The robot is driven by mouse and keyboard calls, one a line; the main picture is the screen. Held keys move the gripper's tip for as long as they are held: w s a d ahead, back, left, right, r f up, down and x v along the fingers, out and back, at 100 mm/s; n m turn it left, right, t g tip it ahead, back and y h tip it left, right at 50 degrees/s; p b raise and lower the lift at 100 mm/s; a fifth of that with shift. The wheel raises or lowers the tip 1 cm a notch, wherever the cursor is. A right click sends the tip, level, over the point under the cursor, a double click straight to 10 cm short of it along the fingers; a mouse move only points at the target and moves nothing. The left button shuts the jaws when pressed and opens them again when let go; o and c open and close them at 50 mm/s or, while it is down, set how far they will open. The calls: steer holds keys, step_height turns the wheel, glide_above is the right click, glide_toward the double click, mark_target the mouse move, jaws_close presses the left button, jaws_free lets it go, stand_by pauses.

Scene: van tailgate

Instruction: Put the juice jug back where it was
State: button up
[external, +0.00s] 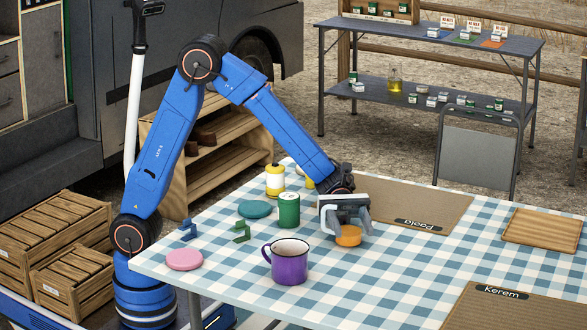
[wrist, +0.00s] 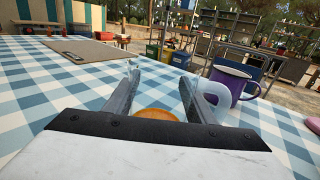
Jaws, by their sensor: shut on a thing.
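My gripper (external: 346,222) is over the checked table in the external view, pointing down, with its jaws shut around the juice jug. The jug's orange contents (external: 348,236) show low between the fingers. In the wrist view the orange (wrist: 156,116) lies between the two fingers, and a pale, clear handle-like part (wrist: 212,96) shows beside the right finger. The gripper hides most of the jug. I cannot tell whether its base touches the cloth.
The Paola mat (external: 400,200) lies behind; the Kerem mat (external: 520,312) is front right. A wooden tray (external: 540,231) lies right. The cloth between is clear.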

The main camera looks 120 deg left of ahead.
steer(key=o, duration=1.3)
steer(key=shift+f, duration=0.1)
steer(key=shift+a+r, duration=0.1)
steer(key=shift+r, duration=0.1)
steer(key=v, duration=0.7)
steer(key=shift+s+a, duration=0.1)
steer(key=shift+s, duration=0.1)
steer(key=shift+a, duration=0.1)
